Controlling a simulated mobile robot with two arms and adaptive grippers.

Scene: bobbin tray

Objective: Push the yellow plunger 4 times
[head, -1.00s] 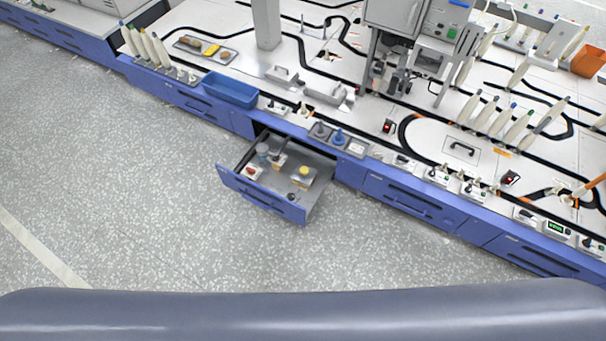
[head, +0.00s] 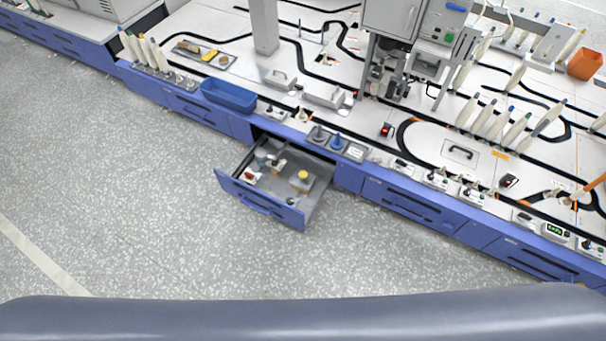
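A small yellow knob (head: 303,174), which looks like the yellow plunger, sits on top of a small light block (head: 301,184). The block stands inside an open blue drawer (head: 262,207), toward its right side. Nothing is touching the knob. Neither of my grippers shows in the head view, so their state is hidden. A yellow item (head: 210,56) also lies on a dark tray on the bench at the upper left, but it looks like a loose part.
The drawer juts out from the blue bench front and holds other small parts to the left. A blue bin (head: 229,95) and a grey unit with blue knobs (head: 337,142) stand on the bench above. The speckled floor (head: 130,210) before the bench is clear.

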